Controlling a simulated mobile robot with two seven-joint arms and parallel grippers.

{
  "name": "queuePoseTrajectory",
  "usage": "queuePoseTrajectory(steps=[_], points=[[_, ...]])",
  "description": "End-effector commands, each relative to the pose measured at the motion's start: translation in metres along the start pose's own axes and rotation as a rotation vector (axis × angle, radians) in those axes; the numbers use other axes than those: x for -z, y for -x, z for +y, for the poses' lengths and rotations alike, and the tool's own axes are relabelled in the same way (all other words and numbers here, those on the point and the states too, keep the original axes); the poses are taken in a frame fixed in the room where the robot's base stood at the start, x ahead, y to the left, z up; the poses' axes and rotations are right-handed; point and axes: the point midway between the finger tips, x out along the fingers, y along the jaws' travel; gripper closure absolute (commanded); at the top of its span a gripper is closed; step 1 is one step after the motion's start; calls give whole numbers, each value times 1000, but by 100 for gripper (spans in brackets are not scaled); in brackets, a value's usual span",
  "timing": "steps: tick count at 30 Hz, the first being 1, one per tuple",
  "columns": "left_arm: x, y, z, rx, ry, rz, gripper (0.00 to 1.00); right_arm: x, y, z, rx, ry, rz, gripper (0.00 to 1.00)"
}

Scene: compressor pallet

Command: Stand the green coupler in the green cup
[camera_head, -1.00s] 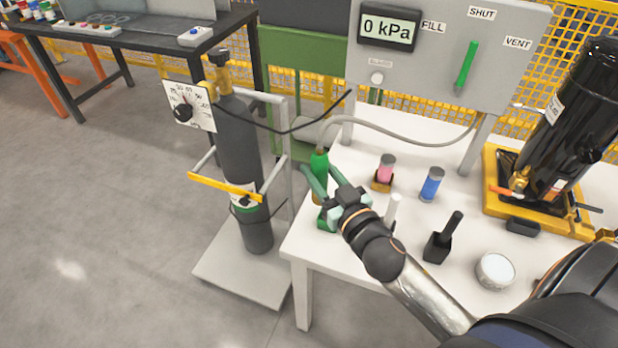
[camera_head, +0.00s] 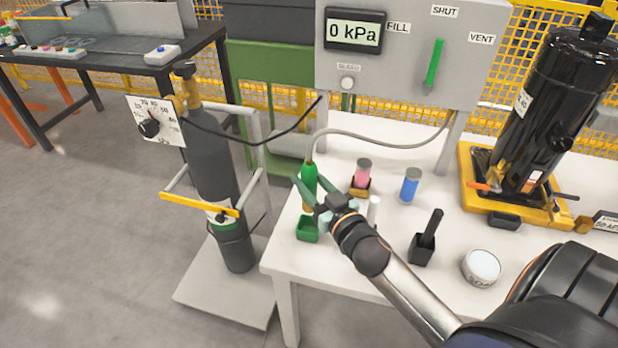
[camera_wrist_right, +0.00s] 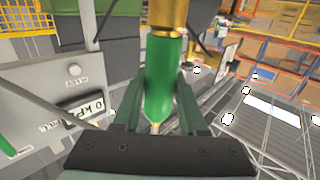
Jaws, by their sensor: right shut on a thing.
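The green coupler (camera_head: 309,177) is held roughly upright, a grey hose at its top and a brass end below. My right gripper (camera_head: 307,184) is shut on its green body. In the right wrist view the coupler (camera_wrist_right: 163,78) sits between the two fingers, its brass end toward the top of the picture. The green cup (camera_head: 307,232) stands near the table's left front edge. The brass end appears just above or behind the cup's far rim; I cannot tell the gap. My left gripper is not in view.
A pink cylinder in a brown cup (camera_head: 361,178), a blue cylinder (camera_head: 409,186), a white cylinder (camera_head: 374,210), a black cup with a handle (camera_head: 422,249) and a white round tub (camera_head: 481,267) stand nearby. The gauge panel (camera_head: 400,65) rises behind. A gas bottle (camera_head: 210,160) stands left.

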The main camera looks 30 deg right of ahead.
Motion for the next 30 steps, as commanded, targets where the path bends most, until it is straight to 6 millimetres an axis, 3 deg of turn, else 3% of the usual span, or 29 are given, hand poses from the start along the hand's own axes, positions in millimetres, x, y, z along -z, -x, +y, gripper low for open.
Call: queuePoseTrajectory(steps=[30], points=[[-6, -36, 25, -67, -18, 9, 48, -79, 0, 0, 0, 0, 3, 100]])
